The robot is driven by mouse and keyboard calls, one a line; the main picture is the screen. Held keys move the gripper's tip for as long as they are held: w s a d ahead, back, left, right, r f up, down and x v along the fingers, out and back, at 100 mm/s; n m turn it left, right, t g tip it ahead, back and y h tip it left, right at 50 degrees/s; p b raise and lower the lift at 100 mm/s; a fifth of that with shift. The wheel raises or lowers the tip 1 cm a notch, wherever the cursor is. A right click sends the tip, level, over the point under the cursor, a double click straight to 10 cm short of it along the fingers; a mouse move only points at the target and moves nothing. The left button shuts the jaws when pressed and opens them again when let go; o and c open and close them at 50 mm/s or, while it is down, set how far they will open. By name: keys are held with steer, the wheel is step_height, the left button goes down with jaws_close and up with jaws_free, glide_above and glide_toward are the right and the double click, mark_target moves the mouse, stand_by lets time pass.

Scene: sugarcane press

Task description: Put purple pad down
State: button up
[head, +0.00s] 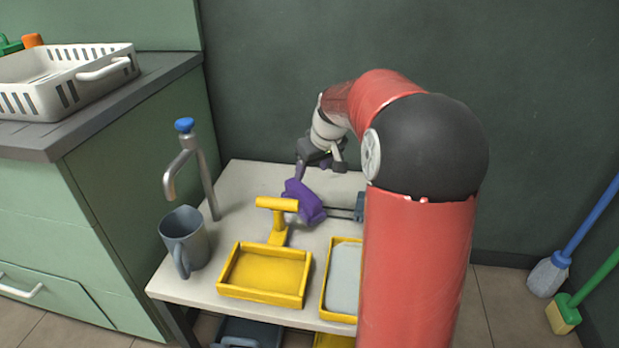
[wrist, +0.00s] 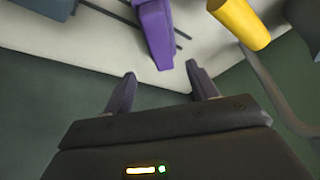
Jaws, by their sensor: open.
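The purple pad (head: 304,201) is at the middle of the pale table, beside the yellow T-shaped post. In the wrist view the purple pad (wrist: 154,28) reaches down from the top edge, its near end just ahead of the gap between my fingertips. My gripper (wrist: 161,71) is open, with a finger on each side of that gap and nothing visibly clamped. In the head view my gripper (head: 308,168) is just above and behind the pad. I cannot tell whether a finger touches it, or exactly what the pad rests on.
Thin dark rods (head: 342,211) run right of the pad. The yellow T-shaped post (head: 277,205) stands to its left, with a yellow tray (head: 265,298) in front. A grey mug (head: 184,238) and a blue-topped tap (head: 206,178) are at the left. My arm hides the table's right side.

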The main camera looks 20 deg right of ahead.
steer(key=s+a+r+m+h, duration=0.1)
steer(key=s+a+r, duration=0.2)
steer(key=s+a, duration=0.5)
steer(key=s+a+r, duration=0.3)
steer(key=s+a, duration=0.1)
steer(key=s, duration=0.8)
steer(key=s+a+f+m+t, duration=0.1)
steer(key=s+f, duration=0.2)
steer(key=s, duration=0.6)
steer(key=shift+s+a, duration=0.2)
steer(key=shift+s, duration=0.1)
step_height(320, 180, up, 4)
steer(key=p, duration=0.4)
steer(key=shift+r, duration=0.25)
